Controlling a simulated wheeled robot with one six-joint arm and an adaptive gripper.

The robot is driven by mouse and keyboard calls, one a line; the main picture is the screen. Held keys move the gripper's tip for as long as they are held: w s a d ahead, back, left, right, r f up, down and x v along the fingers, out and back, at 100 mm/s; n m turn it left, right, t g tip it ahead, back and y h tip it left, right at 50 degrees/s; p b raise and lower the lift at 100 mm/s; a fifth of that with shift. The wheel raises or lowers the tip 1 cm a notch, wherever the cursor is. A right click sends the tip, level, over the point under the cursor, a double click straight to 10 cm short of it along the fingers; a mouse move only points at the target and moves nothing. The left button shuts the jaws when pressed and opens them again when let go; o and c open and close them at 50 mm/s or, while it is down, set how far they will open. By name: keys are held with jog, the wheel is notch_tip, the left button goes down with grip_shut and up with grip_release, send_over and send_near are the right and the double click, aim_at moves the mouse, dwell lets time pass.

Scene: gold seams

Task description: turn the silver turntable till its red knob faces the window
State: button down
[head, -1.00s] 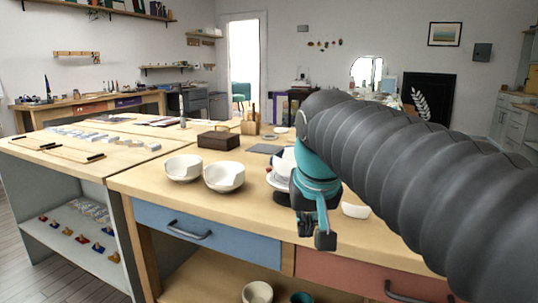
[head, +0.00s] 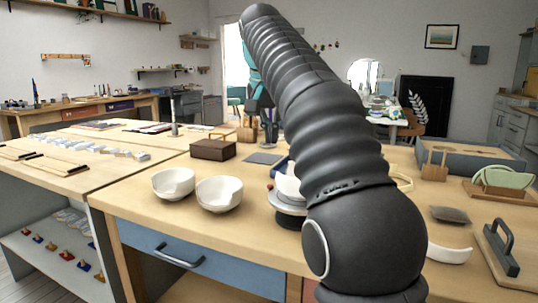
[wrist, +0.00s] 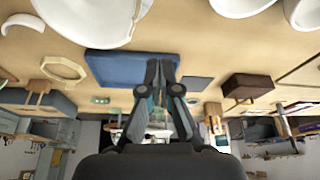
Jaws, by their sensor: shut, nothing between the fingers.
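The silver turntable (head: 291,210) stands on the wooden bench in the head view, partly hidden behind my arm. A white vessel (head: 289,187) sits on it. A small reddish spot shows at its left edge, too small to be sure it is the red knob. My gripper is hidden behind my raised arm in the head view. In the wrist view my gripper (wrist: 160,67) is shut and empty, its fingertips over a blue slab (wrist: 112,72). A large white rounded thing (wrist: 85,12) lies at the top left there, apart from the fingers.
Two white bowls (head: 174,183) stand left of the turntable. A dark wooden box (head: 212,149) and a pen cup (head: 270,129) are behind. A curved white shard (head: 449,253) and a handled tool (head: 500,247) lie right. A bright opening (head: 235,55) is in the back wall.

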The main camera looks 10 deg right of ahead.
jog(key=f+b, duration=0.2)
jog(key=f, duration=0.2)
jog(key=f+b, duration=0.2)
jog(key=f, duration=0.3)
jog(key=shift+w+d+f, duration=0.1)
jog(key=shift+d+f, duration=0.1)
jog(key=shift+f, duration=0.1)
jog(key=shift+s+a+f, duration=0.1)
jog(key=shift+s+a, duration=0.1)
jog(key=shift+s, duration=0.2)
